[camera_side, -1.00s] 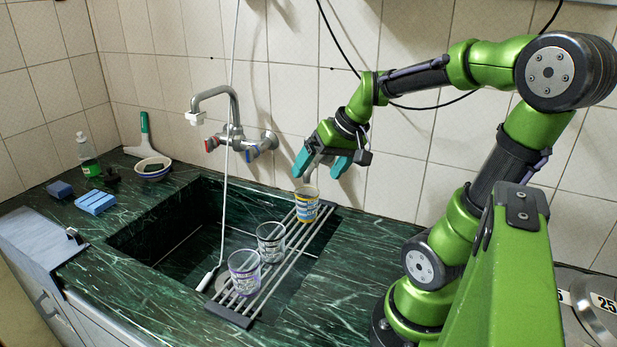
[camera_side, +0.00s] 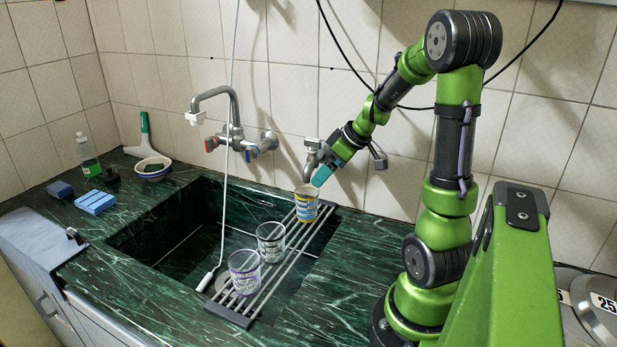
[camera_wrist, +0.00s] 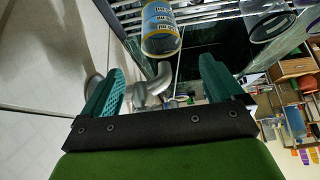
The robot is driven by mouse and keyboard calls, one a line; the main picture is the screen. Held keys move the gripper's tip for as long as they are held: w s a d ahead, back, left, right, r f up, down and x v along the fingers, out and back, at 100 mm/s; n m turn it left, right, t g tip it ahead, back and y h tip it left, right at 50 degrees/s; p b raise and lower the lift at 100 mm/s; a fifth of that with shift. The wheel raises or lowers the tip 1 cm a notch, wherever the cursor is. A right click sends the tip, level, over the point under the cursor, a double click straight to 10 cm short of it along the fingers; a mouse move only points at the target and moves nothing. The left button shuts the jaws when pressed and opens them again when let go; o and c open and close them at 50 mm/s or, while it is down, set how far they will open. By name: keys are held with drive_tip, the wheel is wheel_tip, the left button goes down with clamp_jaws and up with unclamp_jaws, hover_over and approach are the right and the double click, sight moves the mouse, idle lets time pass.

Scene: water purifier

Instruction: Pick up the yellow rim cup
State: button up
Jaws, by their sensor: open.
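The yellow rim cup (camera_side: 306,205) stands upright at the far end of the metal rack, with a blue and yellow print. In the wrist view the yellow rim cup (camera_wrist: 160,30) shows ahead of the jaws, between them and apart from both. My gripper (camera_side: 322,172) is just above and to the right of the cup in the side view. It also shows in the wrist view (camera_wrist: 160,75) with its two teal fingers spread open and nothing between them.
A clear grey-rimmed cup (camera_side: 271,243) and a purple-rimmed cup (camera_side: 244,272) stand nearer on the same rack (camera_side: 276,267), which spans the sink (camera_side: 190,245). A purifier faucet (camera_side: 318,150) is on the wall close behind my gripper. A white hose (camera_side: 226,170) hangs into the sink.

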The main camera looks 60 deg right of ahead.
sight(310, 189)
drive_tip(key=x, duration=0.9)
drive_tip(key=shift+w, duration=0.15)
drive_tip(key=shift+c, duration=0.2)
drive_tip(key=c, duration=1.6)
drive_tip(key=shift+r, duration=0.1)
